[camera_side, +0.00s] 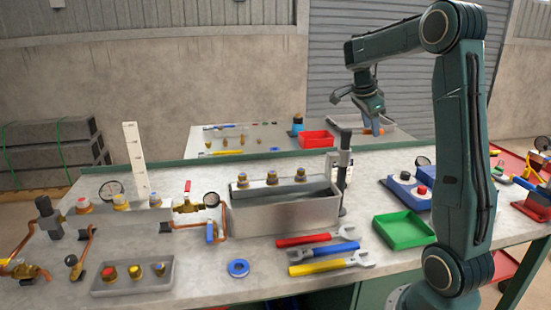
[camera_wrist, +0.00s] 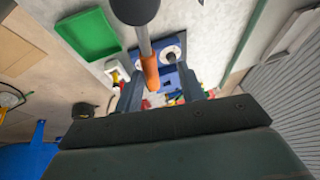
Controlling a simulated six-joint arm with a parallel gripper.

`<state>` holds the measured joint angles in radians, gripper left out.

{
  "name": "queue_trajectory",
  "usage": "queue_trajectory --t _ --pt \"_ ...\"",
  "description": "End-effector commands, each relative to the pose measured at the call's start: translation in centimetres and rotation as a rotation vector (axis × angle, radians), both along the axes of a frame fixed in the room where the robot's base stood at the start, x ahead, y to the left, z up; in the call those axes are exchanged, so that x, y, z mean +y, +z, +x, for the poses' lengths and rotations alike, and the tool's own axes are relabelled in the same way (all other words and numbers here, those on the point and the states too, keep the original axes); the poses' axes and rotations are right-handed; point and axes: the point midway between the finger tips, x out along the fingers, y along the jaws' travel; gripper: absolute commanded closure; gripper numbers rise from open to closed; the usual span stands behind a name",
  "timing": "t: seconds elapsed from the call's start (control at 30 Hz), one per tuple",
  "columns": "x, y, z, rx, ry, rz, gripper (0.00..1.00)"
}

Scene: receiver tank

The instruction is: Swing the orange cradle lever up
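The orange cradle lever (camera_wrist: 150,71) shows in the wrist view as an orange sleeve on a grey rod with a dark round end at the top. In the side view the orange part (camera_side: 375,132) is small, just right of the top of the metal post (camera_side: 343,165). My gripper (camera_side: 369,122) points down beside the post, at about the orange part's height. In the wrist view my gripper (camera_wrist: 160,80) has its two fingers apart, with the orange sleeve appearing between them. I cannot tell whether either finger touches it.
A grey tank (camera_side: 285,212) stands left of the post. A green tray (camera_side: 404,231) and blue blocks (camera_side: 408,192) lie to the right. A red tray (camera_side: 317,139) sits behind.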

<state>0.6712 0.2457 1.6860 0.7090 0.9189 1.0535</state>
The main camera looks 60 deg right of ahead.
Motion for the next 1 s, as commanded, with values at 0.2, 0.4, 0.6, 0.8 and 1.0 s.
queue_trajectory --t 0.2,0.4,0.6,0.8,1.0 --pt "-1.0 0.1 1.0 -0.002 0.185 -0.003 0.62" --pt "-1.6 0.1 2.1 -0.003 0.355 -0.004 0.62" --pt "-2.1 0.1 3.2 -0.002 0.524 -0.005 0.62" --pt "-2.3 0.1 4.5 -0.002 0.693 -0.003 0.62" --pt "-1.4 2.3 4.4 -0.003 0.731 -0.007 0.62"
